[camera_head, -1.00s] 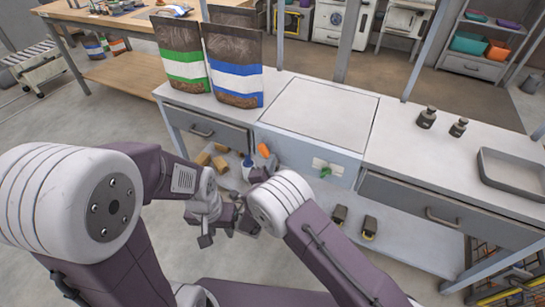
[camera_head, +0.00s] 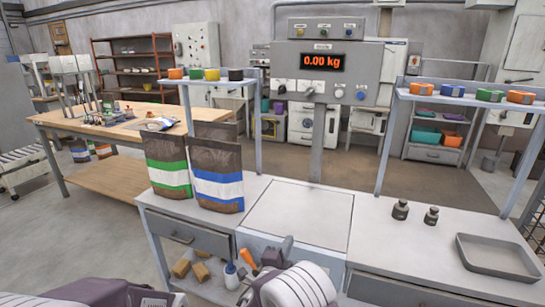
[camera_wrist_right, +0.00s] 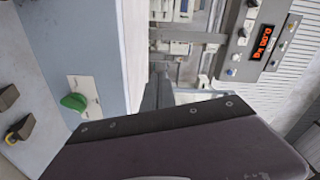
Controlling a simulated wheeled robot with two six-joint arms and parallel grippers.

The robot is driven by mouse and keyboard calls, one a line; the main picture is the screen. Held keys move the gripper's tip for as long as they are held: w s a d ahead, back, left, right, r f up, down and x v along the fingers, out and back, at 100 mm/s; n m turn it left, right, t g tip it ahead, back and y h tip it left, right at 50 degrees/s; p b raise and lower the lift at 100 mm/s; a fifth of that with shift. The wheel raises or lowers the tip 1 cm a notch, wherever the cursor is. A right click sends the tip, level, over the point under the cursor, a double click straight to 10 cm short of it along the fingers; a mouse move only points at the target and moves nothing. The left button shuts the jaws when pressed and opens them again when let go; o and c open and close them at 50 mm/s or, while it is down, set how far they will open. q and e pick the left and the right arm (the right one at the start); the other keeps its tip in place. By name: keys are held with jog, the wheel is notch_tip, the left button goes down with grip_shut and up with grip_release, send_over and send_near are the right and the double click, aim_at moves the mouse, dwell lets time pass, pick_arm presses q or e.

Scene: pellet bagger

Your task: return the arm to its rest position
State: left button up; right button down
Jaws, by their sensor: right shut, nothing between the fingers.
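My left arm shows only as a purple and white part at the bottom left of the head view. The left gripper is out of frame.
The display reads 0.00 kg.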

jog(key=s+d+r+m+g+h, duration=0.2)
jog(key=s+d+m+g, duration=0.15)
jog(key=d, duration=0.45)
jog(key=s+d+r+m+g+h, duration=0.1)
jog(key=s+d+m+g+h, duration=0.1)
jog(key=d+m, duration=0.4)
jog(key=s+d+r+m+g+h, duration=0.2)
jog(key=s+d+m+g, duration=0.1)
jog(key=d, duration=0.6)
jog(key=s+d+f+m+g+y, duration=0.2)
jog(key=s+d+m+g, duration=0.1)
jog(key=s+m, duration=0.35)
jog(key=s+d+f+m+g+y, duration=0.1)
jog(key=s+d+f+m+g, duration=0.3)
jog(key=s, duration=0.3)
jog(key=s+a+f+m+g+y, duration=0.1)
jog(key=s+a+f+m+y, duration=0.2)
jog(key=s+m, duration=0.4)
jog(key=s+a+f+m+t+y, duration=0.1)
jog(key=a+f+m+y, duration=0.15)
jog(key=a+m, duration=0.65)
jog(key=s+a+f+m+y, duration=0.1)
jog(key=a+m+y, duration=0.3)
jog(key=m, duration=0.9)
notch_tip(320, 180, up, 21)
jog(key=m+p, duration=0.1)
jog(key=p, duration=2)
jog(key=shift+r, duration=0.2)
